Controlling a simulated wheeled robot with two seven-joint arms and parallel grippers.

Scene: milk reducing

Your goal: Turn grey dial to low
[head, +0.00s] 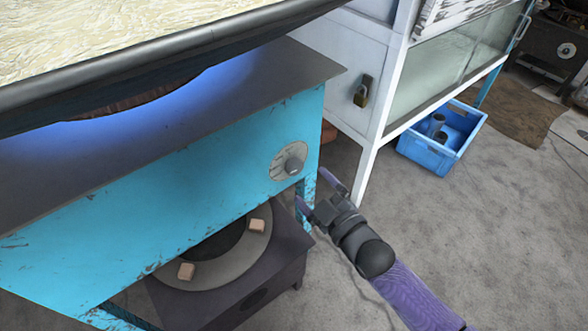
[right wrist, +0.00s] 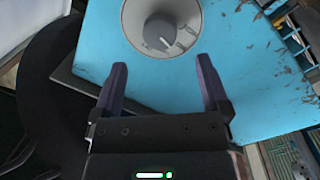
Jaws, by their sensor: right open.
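The grey dial (head: 290,161) is a round knob on a pale disc on the front of the blue stove (head: 200,185), near its right end. In the right wrist view the dial (right wrist: 162,30) lies straight ahead, above and between the fingertips, with a light pointer mark towards its lower right. My right gripper (head: 316,193) is open and empty, in front of the stove and below right of the dial. In the right wrist view its two fingers (right wrist: 162,75) are spread, apart from the dial. My left gripper is not in view.
A large pan of pale milk (head: 130,35) sits over a blue glow on the stove. A white cabinet (head: 345,70) with a padlock stands behind right. A blue crate (head: 440,145) is on the floor.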

